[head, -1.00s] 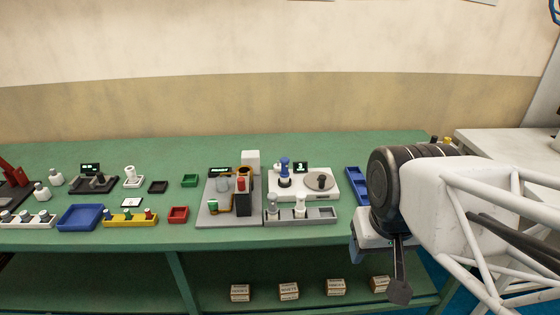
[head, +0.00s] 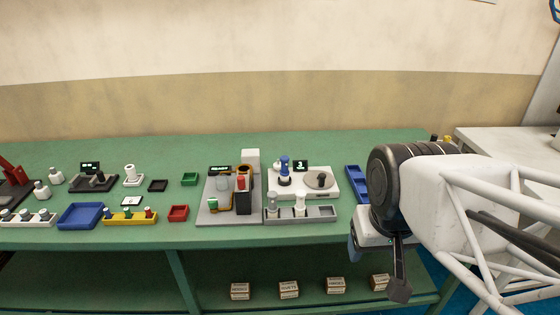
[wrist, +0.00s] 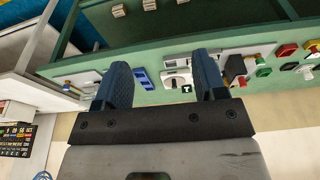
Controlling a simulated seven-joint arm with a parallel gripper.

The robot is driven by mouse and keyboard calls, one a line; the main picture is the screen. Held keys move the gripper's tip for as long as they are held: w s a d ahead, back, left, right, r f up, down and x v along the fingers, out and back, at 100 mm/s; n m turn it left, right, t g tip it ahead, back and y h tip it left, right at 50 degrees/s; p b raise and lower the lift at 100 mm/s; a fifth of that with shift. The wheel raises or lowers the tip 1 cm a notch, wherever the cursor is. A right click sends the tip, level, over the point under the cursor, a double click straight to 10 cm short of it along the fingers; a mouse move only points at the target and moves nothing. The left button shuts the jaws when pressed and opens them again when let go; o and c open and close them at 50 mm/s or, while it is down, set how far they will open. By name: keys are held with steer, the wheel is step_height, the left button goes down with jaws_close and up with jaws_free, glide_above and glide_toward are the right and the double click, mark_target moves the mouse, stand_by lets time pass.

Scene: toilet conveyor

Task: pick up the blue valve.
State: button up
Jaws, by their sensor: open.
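The blue valve (head: 285,168) stands upright on the left part of a white device (head: 320,190) with a round grey disc, on the green bench. My gripper (wrist: 162,75) shows in the wrist view as two blue fingers spread wide with nothing between them. In the head view one blue finger (head: 354,247) shows at the bench's front edge, to the right of the valve and apart from it; the rest is hidden by my arm. In the wrist view the white device (wrist: 176,78) appears between the fingers, small and far; I cannot make out the valve there.
A grey rack (head: 322,214) with white-topped pieces lies in front of the device. A grey board (head: 212,217) with taller parts stands left of it. A blue tray (head: 353,180) lies to the right, near my arm. Small boxes (head: 288,290) sit on the lower shelf.

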steer(key=m+y, duration=1.1)
steer(key=m, duration=0.6)
glide_toward(286, 158)
steer(key=s+a+r, duration=0.2)
steer(key=s+a, duration=0.3)
steer(key=s, duration=0.6)
steer(key=w+f+m+t+y, duration=0.1)
steer(key=w+f+m, duration=0.1)
steer(key=w, duration=0.3)
steer(key=w+d+f+m+t, duration=0.1)
steer(key=w+f+m, duration=0.2)
steer(key=w, duration=0.3)
steer(key=shift+w+d+m+t+y, duration=0.15)
steer(key=shift+d+m+t+y, duration=0.15)
steer(key=shift+t+y, duration=0.1)
steer(key=shift+f, duration=0.2)
steer(key=shift+x, duration=1.3)
steer(key=shift+a, duration=0.1)
steer(key=shift+x, duration=2.5)
